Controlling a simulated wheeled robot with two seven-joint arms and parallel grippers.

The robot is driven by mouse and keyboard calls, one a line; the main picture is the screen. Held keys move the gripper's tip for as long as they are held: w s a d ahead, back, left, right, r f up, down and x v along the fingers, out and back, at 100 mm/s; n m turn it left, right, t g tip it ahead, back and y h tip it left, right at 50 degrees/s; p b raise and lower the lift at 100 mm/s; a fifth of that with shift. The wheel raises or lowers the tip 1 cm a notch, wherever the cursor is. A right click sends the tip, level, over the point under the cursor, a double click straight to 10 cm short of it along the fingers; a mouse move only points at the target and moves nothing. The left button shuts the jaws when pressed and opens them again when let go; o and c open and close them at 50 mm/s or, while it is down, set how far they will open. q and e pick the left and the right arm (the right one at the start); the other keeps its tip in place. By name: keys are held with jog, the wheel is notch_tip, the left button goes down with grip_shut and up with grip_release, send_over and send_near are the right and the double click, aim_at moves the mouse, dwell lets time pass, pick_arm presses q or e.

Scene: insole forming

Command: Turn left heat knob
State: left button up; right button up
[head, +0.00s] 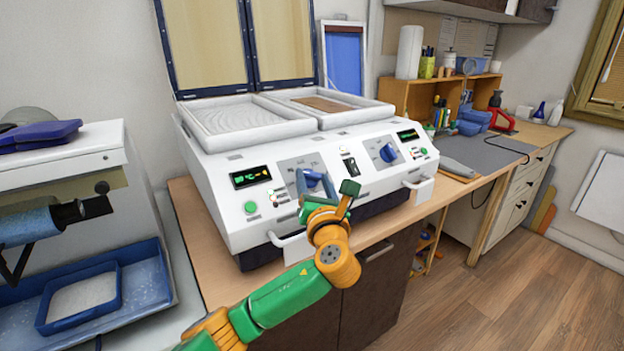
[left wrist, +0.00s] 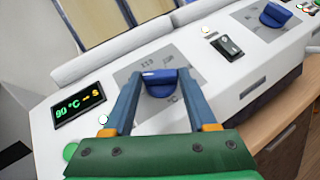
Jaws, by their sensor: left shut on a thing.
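The white forming machine (head: 230,179) stands on the wooden bench with both its dark-framed lids raised. Its left heat knob is blue and sits on a grey dial plate; it shows clearly in the left wrist view (left wrist: 160,84). My left gripper (head: 316,184) is at this knob, with its two blue fingers on either side of it, shut on it. In the left wrist view the fingers (left wrist: 158,92) flank the knob. A green display (left wrist: 80,104) beside it reads about 90 °C. The right heat knob (head: 387,152) is blue and untouched. My right gripper is not in view.
A green button (head: 250,207) sits left of the left knob, and a black switch (head: 351,167) sits between the two dials. White handles (head: 420,188) jut from the machine's front. A blue tray (head: 82,298) lies at the left. The bench holds a grey mat (head: 485,155) at right.

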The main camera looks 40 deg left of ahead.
pick_arm(q)
jog(key=n+g+y, duration=0.1)
jog(key=n, duration=0.1)
jog(key=n+g+y, duration=0.1)
jog(key=shift+w+d+f+n+b, duration=0.1)
jog(key=shift+w+d+n+b, duration=0.1)
jog(key=shift+n+b, duration=0.15)
jog(key=shift+w+n+g+y+b, duration=0.2)
jog(key=shift+n+g+y+b, duration=0.6)
jog(key=shift+n+g+y, duration=1.05)
jog(key=shift+n+g+h, duration=0.25)
jog(key=shift+n+g, duration=0.1)
jog(key=shift+n, duration=0.35)
jog(key=o, duration=1.2)
jog(key=shift+o, duration=0.8)
jog(key=shift+w, duration=0.1)
